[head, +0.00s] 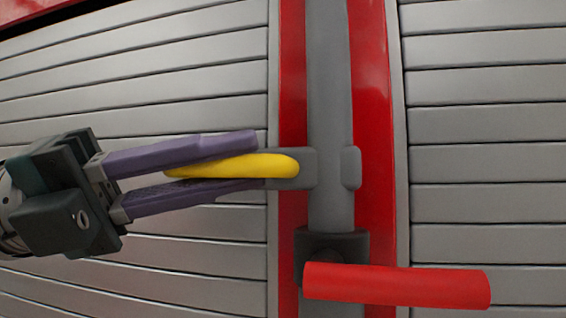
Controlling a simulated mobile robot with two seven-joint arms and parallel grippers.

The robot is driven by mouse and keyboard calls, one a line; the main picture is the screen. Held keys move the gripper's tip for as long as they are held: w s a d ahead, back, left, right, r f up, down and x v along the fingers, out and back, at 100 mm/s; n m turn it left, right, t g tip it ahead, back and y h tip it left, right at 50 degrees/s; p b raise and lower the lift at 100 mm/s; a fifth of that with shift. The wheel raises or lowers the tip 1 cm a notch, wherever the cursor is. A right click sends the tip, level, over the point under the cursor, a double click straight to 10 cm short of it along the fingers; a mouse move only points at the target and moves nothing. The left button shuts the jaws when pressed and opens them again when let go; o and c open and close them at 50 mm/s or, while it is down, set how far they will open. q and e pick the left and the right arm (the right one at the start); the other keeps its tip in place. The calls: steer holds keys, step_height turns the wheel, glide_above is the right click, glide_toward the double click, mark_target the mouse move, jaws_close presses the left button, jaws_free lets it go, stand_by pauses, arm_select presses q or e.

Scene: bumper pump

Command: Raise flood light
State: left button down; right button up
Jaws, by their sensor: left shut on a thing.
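A grey vertical pole (329,110) runs up the middle of the head view; I see no flood light itself. A yellow handle (265,165) sticks out to the left from a grey bracket on the pole. My left gripper (255,163) comes in from the left and is shut on the yellow handle, with one purple finger above it and one below. The handle's left part is partly hidden between the fingers. A red lever (398,285) sits lower on the pole at a dark grey block (331,247) and points right. My right gripper is not in view.
A red upright panel (375,120) stands behind the pole. Grey slatted shutters (485,120) fill both sides. The space in front of the right shutter is clear apart from the red lever.

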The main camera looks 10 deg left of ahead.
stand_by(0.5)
arm_select(q)
step_height(320, 180, up, 19)
steer(key=p, duration=1.1)
steer(key=shift+r, duration=0.2)
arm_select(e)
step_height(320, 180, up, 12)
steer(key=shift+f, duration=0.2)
arm_select(q)
steer(key=c, duration=0.8)
jaws_free()
steer(key=shift+f, duration=0.1)
